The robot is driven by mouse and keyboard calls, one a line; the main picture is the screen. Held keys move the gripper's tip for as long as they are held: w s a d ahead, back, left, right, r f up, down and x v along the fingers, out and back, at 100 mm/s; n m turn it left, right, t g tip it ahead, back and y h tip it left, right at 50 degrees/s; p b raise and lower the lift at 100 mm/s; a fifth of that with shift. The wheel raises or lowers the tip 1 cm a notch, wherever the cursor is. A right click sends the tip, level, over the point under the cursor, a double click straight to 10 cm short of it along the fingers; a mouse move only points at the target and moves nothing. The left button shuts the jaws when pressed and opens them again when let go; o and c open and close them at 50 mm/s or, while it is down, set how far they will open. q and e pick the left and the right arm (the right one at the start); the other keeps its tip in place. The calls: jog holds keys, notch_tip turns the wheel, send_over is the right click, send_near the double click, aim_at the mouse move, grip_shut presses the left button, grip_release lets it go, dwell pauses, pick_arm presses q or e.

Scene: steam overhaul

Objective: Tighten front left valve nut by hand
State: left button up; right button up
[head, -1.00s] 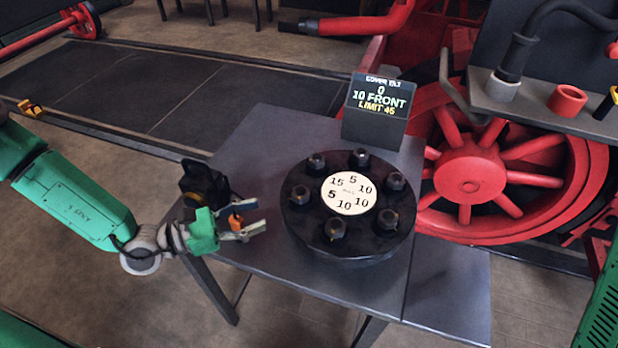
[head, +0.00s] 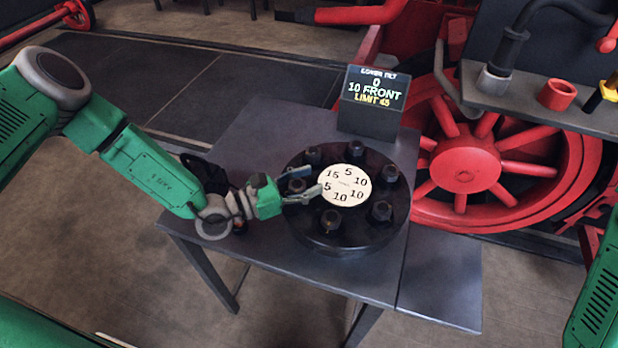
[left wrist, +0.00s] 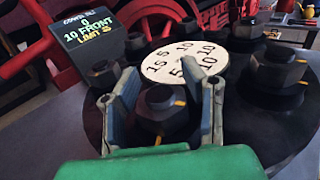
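A round black valve cover (head: 345,240) lies on the table, with several dark hex nuts around its rim and a white disc (head: 344,186) with numbers at its centre. My left gripper (head: 302,183) reaches in from the left, at the cover's left nut (head: 297,187). In the left wrist view its fingers stand open on either side of a nut (left wrist: 160,112) with a yellow mark. A gap shows between the nut and each finger, so it is not clamped. My right gripper is out of view.
A display (head: 374,99) behind the cover reads 0, 10 FRONT, LIMIT 45. A black object (head: 205,172) sits on the grey table (head: 250,135) beside my left wrist. A red spoked wheel (head: 465,170) and a grey shelf (head: 540,95) stand behind right.

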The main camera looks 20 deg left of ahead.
pick_arm(q)
grip_shut()
jog(key=shift+w+d, duration=0.1)
jog(key=shift+d, duration=0.05)
jog(key=m+g+h+b, duration=0.2)
jog(key=b, duration=0.1)
jog(key=shift+d+f+g, duration=0.1)
jog(key=shift+f+g, duration=0.1)
jog(key=shift+g, duration=0.1)
jog(key=shift+s+d+r+m+g+h+b, duration=0.1)
jog(key=shift+s+m+g+h+b, duration=0.25)
jog(key=shift+m+g, duration=0.2)
